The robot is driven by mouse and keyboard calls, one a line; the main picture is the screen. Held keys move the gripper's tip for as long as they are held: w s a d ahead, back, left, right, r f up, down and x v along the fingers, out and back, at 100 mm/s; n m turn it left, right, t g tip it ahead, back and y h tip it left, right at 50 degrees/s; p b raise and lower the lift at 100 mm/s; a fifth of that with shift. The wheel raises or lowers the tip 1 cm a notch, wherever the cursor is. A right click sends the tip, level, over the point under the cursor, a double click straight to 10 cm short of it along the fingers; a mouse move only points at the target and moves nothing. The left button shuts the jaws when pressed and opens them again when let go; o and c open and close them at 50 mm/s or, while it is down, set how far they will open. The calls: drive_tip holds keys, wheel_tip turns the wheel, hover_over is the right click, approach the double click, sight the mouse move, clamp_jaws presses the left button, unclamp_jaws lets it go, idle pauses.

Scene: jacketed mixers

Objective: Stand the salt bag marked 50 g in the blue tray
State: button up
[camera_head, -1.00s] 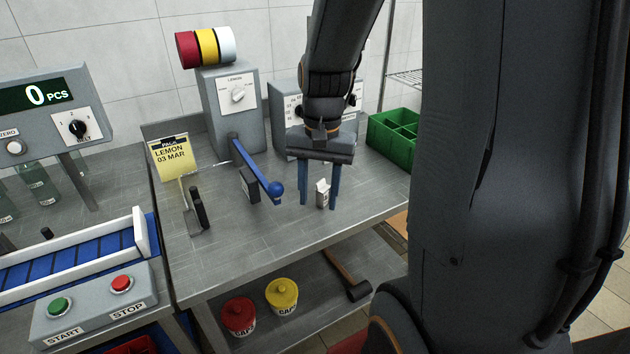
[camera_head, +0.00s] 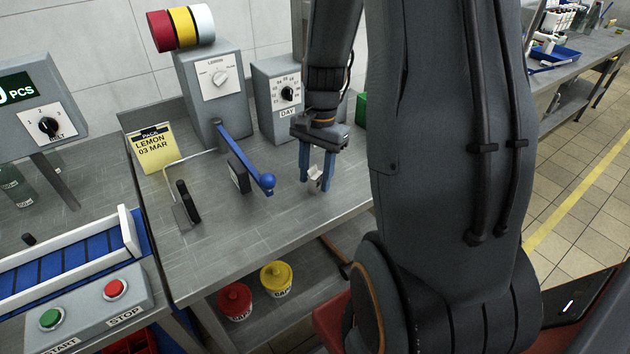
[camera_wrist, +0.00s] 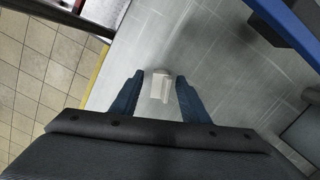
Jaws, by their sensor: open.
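A small pale bag (camera_head: 315,180) stands between my finger tips near the front of the metal bench; no weight mark on it can be read. My gripper (camera_head: 315,184) is open, pointing down, with one blue finger on each side of the bag. In the wrist view the bag (camera_wrist: 161,86) shows between the finger tips (camera_wrist: 160,80), with a gap at the left and a very narrow one, or touch, at the right. A blue tray (camera_head: 568,54) lies on another bench at the far upper right; small items near it are too small to identify.
A blue lever (camera_head: 243,156) with a ball end projects just left of my gripper. The grey DAY dial box (camera_head: 277,97) stands behind it. A yellow LEMON card (camera_head: 152,148) stands farther left. Open tiled floor (camera_head: 590,165) lies between this bench and the right-hand bench.

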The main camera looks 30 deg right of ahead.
drive_tip(key=shift+a+f, duration=0.1)
drive_tip(key=shift+f, duration=0.15)
clamp_jaws()
drive_tip(key=shift+r, duration=0.15)
